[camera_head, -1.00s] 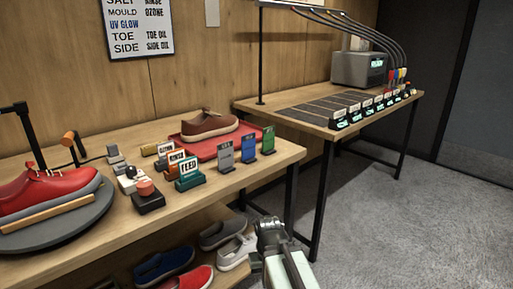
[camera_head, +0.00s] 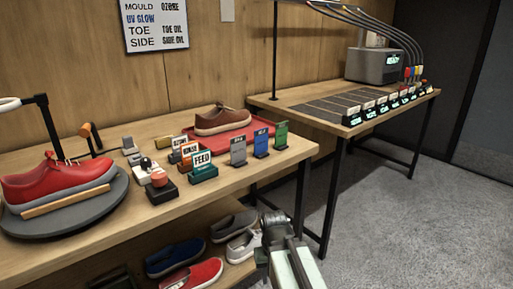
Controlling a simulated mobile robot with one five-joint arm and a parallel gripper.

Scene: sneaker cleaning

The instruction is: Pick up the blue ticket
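The blue ticket (camera_head: 261,143) stands upright in a small dark holder near the right front edge of the near table. A grey ticket (camera_head: 238,150) stands to its left and a green ticket (camera_head: 281,134) to its right, with small gaps between. My gripper (camera_head: 272,218) is low in the picture, in front of the table edge and below the tickets. It is apart from the blue ticket. The arm hides the fingertips, so I cannot tell whether it is open.
The near table (camera_head: 225,180) also holds a red tray (camera_head: 246,141) with a brown shoe (camera_head: 222,120), small labelled blocks and a red shoe (camera_head: 60,182) on a round stand. Several shoes lie on the shelf below. A second table (camera_head: 410,103) stands behind right. Open carpet lies right.

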